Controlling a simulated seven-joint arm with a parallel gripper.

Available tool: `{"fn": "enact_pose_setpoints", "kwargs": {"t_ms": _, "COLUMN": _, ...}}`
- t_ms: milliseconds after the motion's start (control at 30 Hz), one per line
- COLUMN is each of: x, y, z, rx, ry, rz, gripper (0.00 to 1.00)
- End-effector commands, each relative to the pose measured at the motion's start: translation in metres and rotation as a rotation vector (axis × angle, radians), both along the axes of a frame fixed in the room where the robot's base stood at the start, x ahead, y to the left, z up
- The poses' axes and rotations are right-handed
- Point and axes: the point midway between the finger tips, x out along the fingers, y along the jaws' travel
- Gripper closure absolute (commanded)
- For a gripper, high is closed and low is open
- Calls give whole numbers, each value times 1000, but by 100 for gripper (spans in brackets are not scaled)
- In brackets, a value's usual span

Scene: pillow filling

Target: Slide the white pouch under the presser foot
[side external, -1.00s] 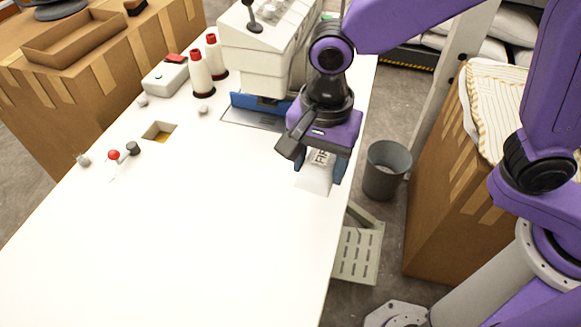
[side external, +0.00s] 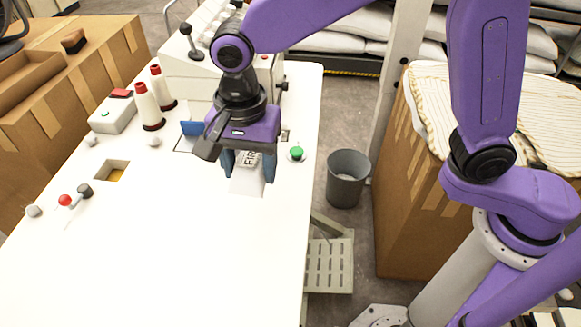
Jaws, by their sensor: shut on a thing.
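The white pouch (side external: 246,183) with dark lettering is on the white table, near its right edge. My gripper (side external: 249,172) is shut on the pouch, with a blue finger on each side of it. The gripper body covers the pouch's far part. The white sewing machine (side external: 190,75) stands just behind my gripper at the back of the table. A blue part (side external: 192,128) of it shows left of my gripper. The presser foot is hidden behind my gripper and wrist.
Two white thread cones with red tops (side external: 147,108) and a control box (side external: 112,115) stand left of the machine. A green button (side external: 296,153) sits at the table's right edge. A grey bin (side external: 346,178) stands on the floor. The table's front is clear.

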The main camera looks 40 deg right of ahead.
Motion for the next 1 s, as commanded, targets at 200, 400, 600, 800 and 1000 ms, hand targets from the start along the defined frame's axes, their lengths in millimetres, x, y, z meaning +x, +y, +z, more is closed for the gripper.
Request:
{"fn": "enact_pose_setpoints", "kwargs": {"t_ms": 200, "x": 52, "y": 27, "z": -20, "rx": -3, "ry": 2, "rz": 24, "gripper": 69}}
{"fn": "enact_pose_setpoints", "kwargs": {"t_ms": 400, "x": 84, "y": 41, "z": -36, "rx": -1, "ry": 1, "rz": 45, "gripper": 69}}
{"fn": "enact_pose_setpoints", "kwargs": {"t_ms": 600, "x": 97, "y": 46, "z": -44, "rx": 0, "ry": 0, "rz": 54, "gripper": 69}}
{"fn": "enact_pose_setpoints", "kwargs": {"t_ms": 800, "x": 99, "y": 46, "z": -50, "rx": 0, "ry": 0, "rz": 56, "gripper": 69}}
{"fn": "enact_pose_setpoints", "kwargs": {"t_ms": 1000, "x": 98, "y": 46, "z": -64, "rx": -1, "ry": 1, "rz": 55, "gripper": 69}}
